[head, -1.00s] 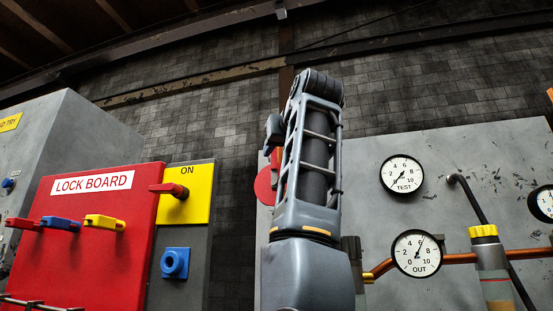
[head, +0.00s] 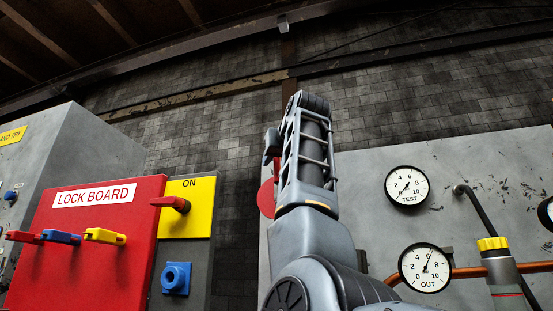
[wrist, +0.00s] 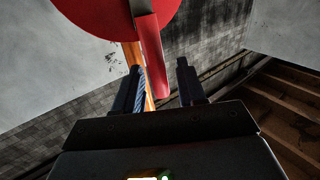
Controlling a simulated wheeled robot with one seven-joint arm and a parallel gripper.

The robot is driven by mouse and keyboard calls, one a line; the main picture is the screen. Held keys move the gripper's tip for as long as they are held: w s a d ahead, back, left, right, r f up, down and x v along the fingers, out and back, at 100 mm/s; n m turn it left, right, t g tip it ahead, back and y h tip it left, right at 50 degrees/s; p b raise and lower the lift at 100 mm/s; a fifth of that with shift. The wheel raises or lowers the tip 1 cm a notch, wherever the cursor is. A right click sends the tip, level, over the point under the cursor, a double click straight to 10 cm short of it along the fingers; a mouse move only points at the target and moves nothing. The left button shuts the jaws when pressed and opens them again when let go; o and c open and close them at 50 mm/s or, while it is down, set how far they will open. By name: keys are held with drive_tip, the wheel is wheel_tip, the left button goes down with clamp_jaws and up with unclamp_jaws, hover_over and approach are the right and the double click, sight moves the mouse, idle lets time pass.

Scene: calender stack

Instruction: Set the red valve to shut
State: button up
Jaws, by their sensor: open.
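The red valve shows in the head view as part of a red disc (head: 266,199) at the left edge of the right grey panel, mostly hidden behind my arm. In the wrist view its red disc (wrist: 95,14) is large at the top, and a red lever (wrist: 151,55) hangs down from it. My gripper (wrist: 158,80) is open, with one dark finger on each side of the lever's lower end in the picture. I cannot tell how deep the lever lies between the fingers, and no contact shows.
A red lock board (head: 100,235) with coloured clips stands left, beside a yellow switch plate (head: 200,222) and a blue socket (head: 176,278). The right panel carries a TEST gauge (head: 407,186), an OUT gauge (head: 425,268), a copper pipe (head: 465,272) and a yellow-topped fitting (head: 494,244).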

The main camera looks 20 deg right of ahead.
clamp_jaws()
idle(0.3)
idle(0.3)
